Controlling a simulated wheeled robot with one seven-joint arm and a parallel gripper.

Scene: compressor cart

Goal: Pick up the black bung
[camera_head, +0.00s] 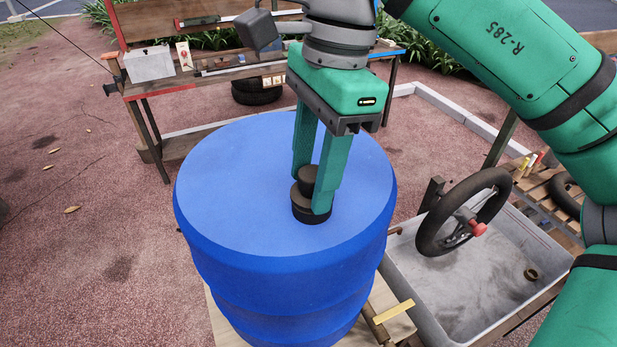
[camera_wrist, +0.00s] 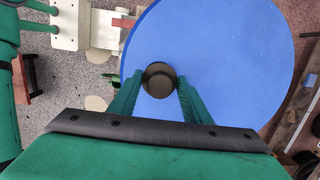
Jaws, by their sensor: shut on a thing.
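The black bung (camera_head: 311,203) is a short dark cylinder with a narrower knob on top. It stands upright on the lid of the blue drum (camera_head: 240,190), near the lid's right front part. My gripper (camera_head: 312,190) points down over the drum, with its green fingers on either side of the bung, shut on it. In the wrist view the bung (camera_wrist: 159,80) shows from above between the two fingertips, over the blue lid (camera_wrist: 225,50). The fingers hide part of its sides. I cannot tell whether its base touches the lid.
A grey tub (camera_head: 460,290) with a black steering wheel (camera_head: 432,232) above it is right of the drum. A workbench (camera_head: 200,88) with a grey block (camera_head: 149,64) and tools stands behind. Reddish ground (camera_head: 80,220) lies open at left.

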